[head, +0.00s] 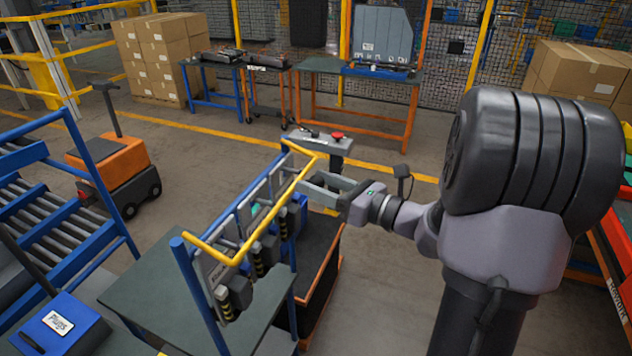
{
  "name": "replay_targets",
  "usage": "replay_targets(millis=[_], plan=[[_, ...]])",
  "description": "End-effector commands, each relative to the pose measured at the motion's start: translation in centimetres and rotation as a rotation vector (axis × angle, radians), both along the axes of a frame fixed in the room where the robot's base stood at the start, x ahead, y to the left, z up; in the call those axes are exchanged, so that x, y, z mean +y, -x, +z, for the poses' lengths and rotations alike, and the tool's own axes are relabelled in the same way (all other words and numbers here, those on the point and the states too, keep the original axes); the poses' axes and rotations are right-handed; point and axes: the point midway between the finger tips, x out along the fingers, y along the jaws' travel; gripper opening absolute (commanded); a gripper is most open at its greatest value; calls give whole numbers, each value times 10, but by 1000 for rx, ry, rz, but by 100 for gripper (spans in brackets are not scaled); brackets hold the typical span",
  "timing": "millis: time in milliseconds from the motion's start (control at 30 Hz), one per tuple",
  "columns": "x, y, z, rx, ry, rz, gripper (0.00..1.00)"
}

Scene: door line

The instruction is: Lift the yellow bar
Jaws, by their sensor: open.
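The yellow bar (273,210) is a long bent rail in the head view. It runs along the top of a blue-posted rack, from a near left corner (208,252) to a far end by the back post. My gripper (312,184) is at the right side of the bar, near its far part. Its two grey fingers are apart and point left toward the bar. Whether a finger touches the bar or lies around it, I cannot tell. Nothing shows held between the fingers.
Grey and black units (225,285) hang on the rack beneath the bar. A dark green tabletop (160,290) lies left of it. A post with a red button (337,136) stands behind. A roller conveyor (50,225) and an orange cart (110,160) are at left.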

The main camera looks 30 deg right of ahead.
Motion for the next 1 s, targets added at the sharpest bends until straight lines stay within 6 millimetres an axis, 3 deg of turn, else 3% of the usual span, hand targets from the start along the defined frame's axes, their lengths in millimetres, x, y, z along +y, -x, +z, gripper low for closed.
replay_targets(millis=[333, 600, 633, 1000], plan=[[3, -6, 0, 0, 1, 0, 53], [3, -6, 0, 0, 1, 0, 2], [3, -6, 0, 0, 1, 0, 0], [3, -5, 0, 0, 1, 0, 0]])
